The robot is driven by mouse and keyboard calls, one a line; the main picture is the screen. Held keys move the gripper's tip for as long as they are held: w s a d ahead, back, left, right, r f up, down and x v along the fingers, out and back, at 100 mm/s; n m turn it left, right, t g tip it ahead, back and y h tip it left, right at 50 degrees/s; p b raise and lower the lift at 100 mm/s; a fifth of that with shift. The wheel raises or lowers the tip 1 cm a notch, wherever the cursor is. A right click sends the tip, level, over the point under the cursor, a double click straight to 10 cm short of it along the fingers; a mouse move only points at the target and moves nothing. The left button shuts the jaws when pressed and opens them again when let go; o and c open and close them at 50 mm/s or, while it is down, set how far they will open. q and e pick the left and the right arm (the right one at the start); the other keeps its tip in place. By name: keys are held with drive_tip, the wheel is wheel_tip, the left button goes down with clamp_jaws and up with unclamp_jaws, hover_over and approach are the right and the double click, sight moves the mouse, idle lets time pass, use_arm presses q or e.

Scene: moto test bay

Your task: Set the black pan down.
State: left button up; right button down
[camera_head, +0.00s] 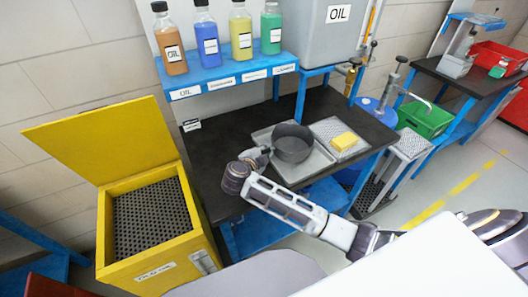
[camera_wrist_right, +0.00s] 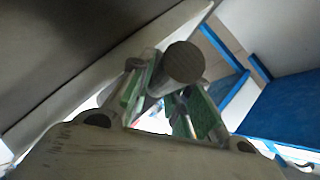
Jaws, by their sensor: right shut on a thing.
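The black pan (camera_head: 292,143) is a round, dark grey, open vessel over the grey metal tray (camera_head: 312,166) on the dark workbench. It looks about upright; I cannot tell whether its base touches the tray. My right gripper (camera_head: 262,154) is at the pan's left side, shut on its handle. In the right wrist view the green-padded fingers (camera_wrist_right: 172,100) close around the dark round handle (camera_wrist_right: 183,62). The pan's underside and most of its handle are hidden in the head view. My left gripper is not in view.
A yellow sponge (camera_head: 344,142) lies on a perforated tray (camera_head: 326,128) right of the pan. Several bottles stand on the blue shelf (camera_head: 230,82) above, beside a grey oil tank (camera_head: 315,35). An open yellow bin (camera_head: 113,208) stands left. The bench's left part is clear.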

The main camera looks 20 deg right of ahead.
drive_tip(key=c, duration=1.6)
unclamp_jaws()
drive_tip(key=shift+f, duration=0.1)
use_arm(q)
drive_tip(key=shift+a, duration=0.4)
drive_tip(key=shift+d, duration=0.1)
